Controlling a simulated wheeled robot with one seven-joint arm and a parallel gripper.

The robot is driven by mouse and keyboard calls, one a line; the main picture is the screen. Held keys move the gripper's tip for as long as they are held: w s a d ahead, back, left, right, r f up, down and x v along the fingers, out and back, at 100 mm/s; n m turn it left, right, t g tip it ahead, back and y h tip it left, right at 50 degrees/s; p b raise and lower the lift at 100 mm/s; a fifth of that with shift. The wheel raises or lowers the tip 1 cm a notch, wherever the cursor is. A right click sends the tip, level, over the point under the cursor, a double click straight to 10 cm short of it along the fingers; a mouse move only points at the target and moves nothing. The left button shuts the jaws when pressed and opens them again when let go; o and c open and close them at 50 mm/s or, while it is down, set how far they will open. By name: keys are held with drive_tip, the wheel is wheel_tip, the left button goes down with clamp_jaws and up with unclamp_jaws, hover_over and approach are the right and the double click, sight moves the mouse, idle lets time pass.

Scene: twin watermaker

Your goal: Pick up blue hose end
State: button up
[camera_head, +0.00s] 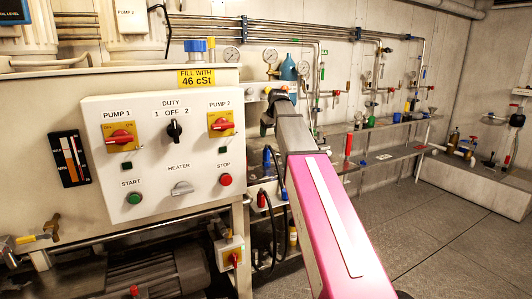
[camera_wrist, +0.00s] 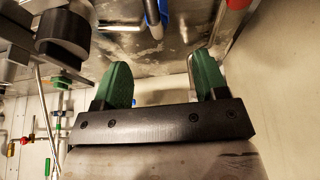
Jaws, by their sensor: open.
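My gripper (camera_wrist: 161,76) shows in the wrist view with two green fingers spread wide apart. No object is clamped between them. A blue piece (camera_wrist: 153,12), possibly the blue hose end, shows at the top edge of the wrist view, beyond the fingertips and apart from them; most of it is cut off. In the head view, a blue upright piece (camera_head: 267,159) stands left of my pink arm, by the shelf, and may be the same thing. My gripper's fingers are not clear in the head view.
A white pump control panel (camera_head: 155,195) stands at the left. Black hose (camera_head: 272,232) hangs beside my arm. Shelves (camera_head: 385,155) with small fittings run along the back wall. In the wrist view, a red piece (camera_wrist: 238,4) is upper right and a dark cylinder (camera_wrist: 64,35) upper left.

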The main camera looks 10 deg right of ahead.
sight(267, 147)
drive_tip(key=x, duration=1)
drive_tip(key=shift+d, duration=0.25)
drive_tip(key=shift+s, duration=0.1)
drive_tip(key=c, duration=1.2)
